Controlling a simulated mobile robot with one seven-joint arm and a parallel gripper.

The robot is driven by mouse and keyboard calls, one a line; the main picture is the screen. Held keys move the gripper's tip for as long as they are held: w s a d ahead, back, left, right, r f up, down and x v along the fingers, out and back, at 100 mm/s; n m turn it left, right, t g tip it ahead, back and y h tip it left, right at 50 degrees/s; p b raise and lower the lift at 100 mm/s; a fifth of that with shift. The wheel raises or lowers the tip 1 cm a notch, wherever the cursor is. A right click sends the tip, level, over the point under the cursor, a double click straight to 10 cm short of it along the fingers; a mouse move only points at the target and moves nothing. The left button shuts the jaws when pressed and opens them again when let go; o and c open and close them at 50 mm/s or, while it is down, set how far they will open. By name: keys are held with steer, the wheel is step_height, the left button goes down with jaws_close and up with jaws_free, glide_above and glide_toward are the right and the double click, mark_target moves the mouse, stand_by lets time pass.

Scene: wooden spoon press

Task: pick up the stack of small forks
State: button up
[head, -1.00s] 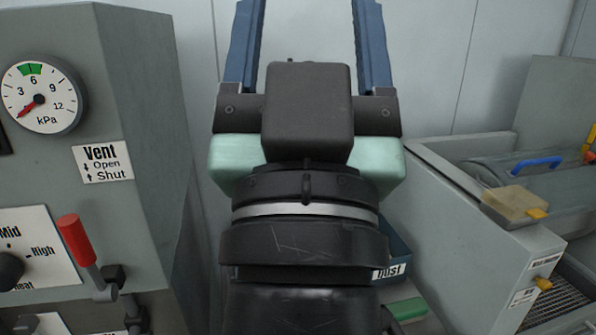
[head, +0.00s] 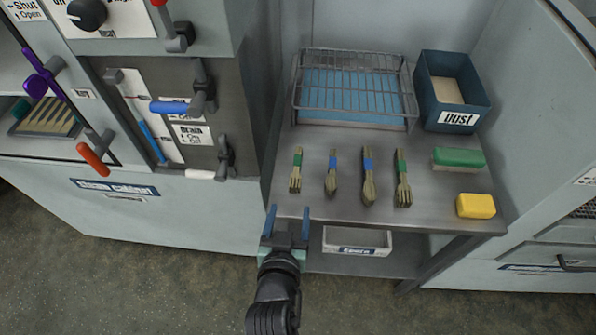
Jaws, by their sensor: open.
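The stack of small forks (head: 296,170) lies on the steel table (head: 440,221) with a green band around it and its tines toward the front edge. It is the leftmost of the banded stacks in a row. My gripper (head: 288,212) is open and empty, its two blue fingers pointing away from me. It shows at the table's front left edge, nearer to me than the small forks and apart from them.
Right of the small forks lie small spoons (head: 331,172), larger spoons (head: 368,178) and larger forks (head: 402,180). Behind stand a wire rack (head: 352,66) and Dust bin (head: 458,120). A green-topped block (head: 458,158) and yellow block (head: 476,206) lie right. A cabinet (head: 255,130) stands left.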

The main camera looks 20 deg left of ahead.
mark_target(294, 184)
steer(key=x, duration=1.1)
steer(key=shift+w+r, duration=0.1)
steer(key=shift+r, duration=0.05)
steer(key=shift+c, duration=0.3)
jaws_close()
